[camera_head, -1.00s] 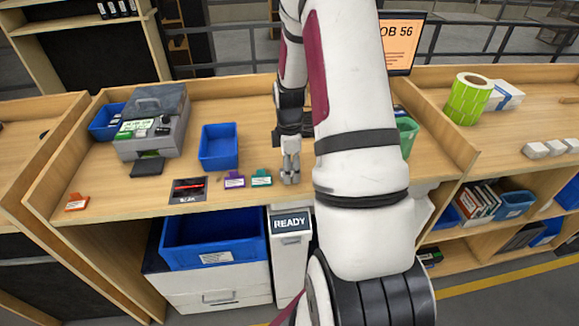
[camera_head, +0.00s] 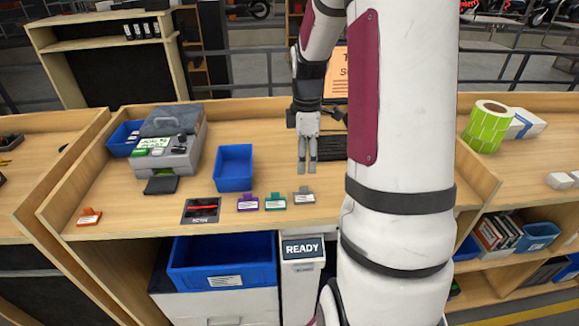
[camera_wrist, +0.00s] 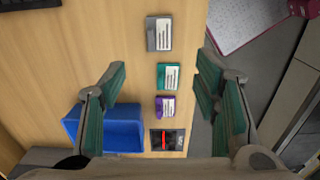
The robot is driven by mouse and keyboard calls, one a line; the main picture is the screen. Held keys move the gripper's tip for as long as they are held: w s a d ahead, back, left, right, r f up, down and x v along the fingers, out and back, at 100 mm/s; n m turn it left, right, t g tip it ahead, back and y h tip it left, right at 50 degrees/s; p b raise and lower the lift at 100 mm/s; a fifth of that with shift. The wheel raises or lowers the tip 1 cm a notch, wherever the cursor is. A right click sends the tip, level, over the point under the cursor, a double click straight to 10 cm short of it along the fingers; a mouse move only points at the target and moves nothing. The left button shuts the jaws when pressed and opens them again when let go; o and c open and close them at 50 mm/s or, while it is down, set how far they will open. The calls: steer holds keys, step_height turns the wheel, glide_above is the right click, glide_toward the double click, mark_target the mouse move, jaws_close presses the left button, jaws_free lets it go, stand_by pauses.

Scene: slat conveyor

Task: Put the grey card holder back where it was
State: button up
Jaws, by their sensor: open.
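The grey card holder (camera_head: 303,196) lies on the wooden desk near its front edge, at the right end of a short row. It also shows in the wrist view (camera_wrist: 158,33), with its white label facing up. The teal card holder (camera_head: 275,201) and the purple one (camera_head: 247,203) lie to its left. My gripper (camera_head: 307,170) is raised above the desk behind the grey holder, apart from it. In the wrist view its fingers (camera_wrist: 163,98) are spread wide with nothing between them touching them.
A scan pad (camera_head: 201,210) lies left of the row, and an orange card holder (camera_head: 89,217) farther left. A blue bin (camera_head: 234,168) and a grey machine (camera_head: 168,150) stand behind. A large blue crate (camera_head: 222,268) sits below the desk edge, beside a READY display (camera_head: 303,248).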

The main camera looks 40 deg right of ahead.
steer(key=s+a+r+m+t, duration=0.25)
steer(key=a+r+m, duration=0.25)
steer(key=a+r, duration=0.95)
steer(key=s+a+r+m+t, duration=0.1)
steer(key=s+a+r+m, duration=0.1)
steer(key=s+a, duration=0.3)
steer(key=s+a+r+m+t, duration=0.1)
steer(key=s+a+m+t, duration=0.1)
steer(key=s+a, duration=0.4)
steer(key=shift+s+a+r+m, duration=0.3)
steer(key=shift+r+m, duration=0.1)
steer(key=shift+m, duration=0.3)
